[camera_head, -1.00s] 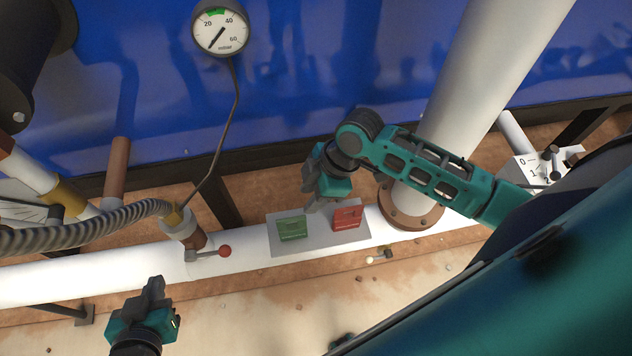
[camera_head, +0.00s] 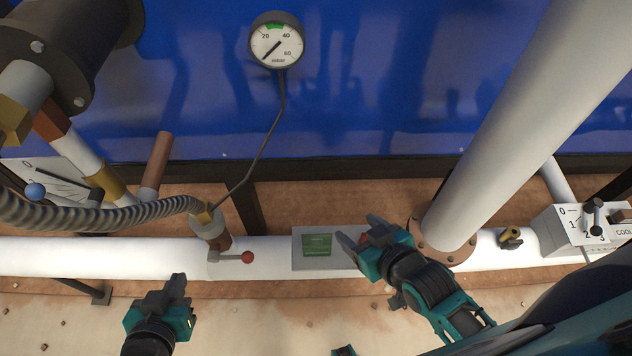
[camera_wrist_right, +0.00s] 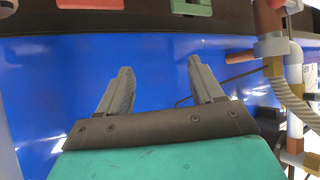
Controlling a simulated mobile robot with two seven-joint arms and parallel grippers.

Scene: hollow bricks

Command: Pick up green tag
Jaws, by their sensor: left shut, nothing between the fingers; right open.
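The green tag (camera_head: 317,244) lies on a grey plate (camera_head: 300,262) on the white horizontal pipe. It also shows at the top edge of the right wrist view (camera_wrist_right: 191,7), cut off by the frame. My right gripper (camera_head: 357,232) is open and empty, just right of the green tag and apart from it. It covers most of the red tag, which shows at the top of the right wrist view (camera_wrist_right: 90,3). My left gripper (camera_head: 178,284) is shut and empty, in front of the pipe at the lower left.
A red-knobbed valve lever (camera_head: 247,257) stands left of the plate. A pressure gauge (camera_head: 277,42) hangs above on a thin tube. A thick white pipe (camera_head: 510,110) rises on the right from a brown flange. The ground in front of the pipe is mostly clear.

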